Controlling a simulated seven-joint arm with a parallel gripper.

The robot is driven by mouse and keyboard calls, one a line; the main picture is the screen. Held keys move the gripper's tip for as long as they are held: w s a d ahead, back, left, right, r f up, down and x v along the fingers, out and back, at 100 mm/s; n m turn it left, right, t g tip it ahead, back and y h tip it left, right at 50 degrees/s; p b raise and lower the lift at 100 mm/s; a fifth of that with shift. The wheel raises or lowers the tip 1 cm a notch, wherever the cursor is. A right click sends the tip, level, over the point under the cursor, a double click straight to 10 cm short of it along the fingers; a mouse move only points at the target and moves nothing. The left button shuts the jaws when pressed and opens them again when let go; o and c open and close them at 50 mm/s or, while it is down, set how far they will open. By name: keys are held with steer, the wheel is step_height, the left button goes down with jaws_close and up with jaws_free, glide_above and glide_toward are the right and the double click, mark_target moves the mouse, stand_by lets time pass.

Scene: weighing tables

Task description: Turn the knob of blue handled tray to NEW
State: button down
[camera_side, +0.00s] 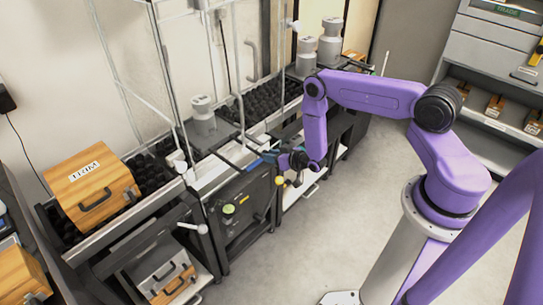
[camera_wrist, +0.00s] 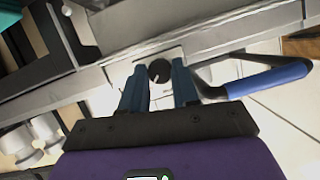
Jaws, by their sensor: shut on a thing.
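In the wrist view, a round dark knob (camera_wrist: 160,70) with a light pointer mark sits on a pale plate on the grey front of the tray (camera_wrist: 215,44). The tray's blue handle (camera_wrist: 268,79) juts out to the right of the knob. The two blue fingers of my gripper (camera_wrist: 159,76) stand on either side of the knob, shut on it. In the side view, my gripper (camera_side: 272,154) is at the front edge of the middle table. The knob is hidden there, and I cannot read any label such as NEW by it.
A wooden TRIM box (camera_side: 92,187) sits on the roller bed at left. Grey weights (camera_side: 203,122) stand along the tables. The floor (camera_side: 290,255) in front is clear.

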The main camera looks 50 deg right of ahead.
steer(key=shift+a+f+n+h, duration=0.1)
steer(key=shift+a+n+h, duration=0.05)
steer(key=shift+n+h, duration=1.2)
steer(key=shift+a+n+h, duration=0.15)
steer(key=shift+n+h, duration=0.7)
steer(key=shift+n, duration=1)
steer(key=shift+t, duration=0.3)
steer(key=c, duration=0.8)
jaws_free()
steer(key=v, duration=1.7)
steer(key=shift+s+a, duration=0.15)
steer(key=shift+a, duration=0.05)
